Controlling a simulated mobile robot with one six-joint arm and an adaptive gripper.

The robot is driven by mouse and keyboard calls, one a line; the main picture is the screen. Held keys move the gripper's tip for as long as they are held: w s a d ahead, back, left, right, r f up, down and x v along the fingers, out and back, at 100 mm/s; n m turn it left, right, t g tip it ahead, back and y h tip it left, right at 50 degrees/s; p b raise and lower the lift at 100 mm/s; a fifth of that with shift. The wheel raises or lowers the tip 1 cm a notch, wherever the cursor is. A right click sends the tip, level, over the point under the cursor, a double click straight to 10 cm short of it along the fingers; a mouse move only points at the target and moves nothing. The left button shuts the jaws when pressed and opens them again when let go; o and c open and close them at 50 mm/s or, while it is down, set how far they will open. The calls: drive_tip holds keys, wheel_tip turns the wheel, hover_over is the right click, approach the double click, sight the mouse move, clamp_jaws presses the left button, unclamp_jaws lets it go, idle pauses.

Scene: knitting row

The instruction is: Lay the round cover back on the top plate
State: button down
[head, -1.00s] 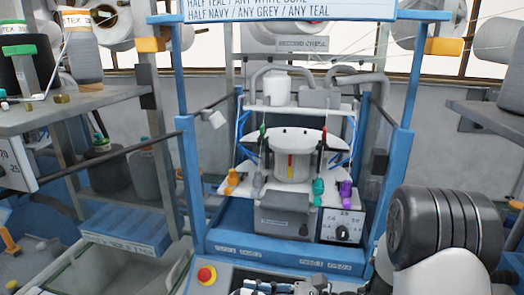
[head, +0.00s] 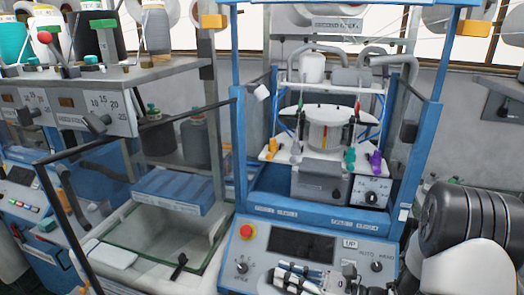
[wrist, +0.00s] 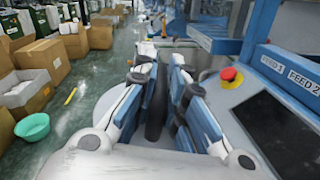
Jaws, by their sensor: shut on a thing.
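The white round top plate (head: 328,112) sits high on the knitting machine, over a pale drum, with small dark marks on it. My gripper (head: 297,277) is low in the head view, over the front of the blue control panel and well below and in front of the plate. In the wrist view my gripper (wrist: 162,68) has its fingers close around something.
Blue posts (head: 241,150) flank the plate, with coloured yarn parts around it. A red stop button (head: 246,232) and a dark screen (head: 301,243) are on the panel. A cone shelf (head: 110,70) stands left. Boxes (wrist: 40,65) line the aisle in the wrist view.

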drive_tip(key=w+d+f+m+t+h, duration=0.1)
drive_tip(key=d+f+m+t+h, duration=0.5)
drive_tip(key=d+m+t+h, duration=0.1)
drive_tip(key=shift+w+d+f+m+t+h+b, duration=0.4)
drive_tip(key=shift+t+h, duration=0.2)
drive_tip(key=shift+t, duration=0.3)
drive_tip(key=shift+s+r, duration=0.1)
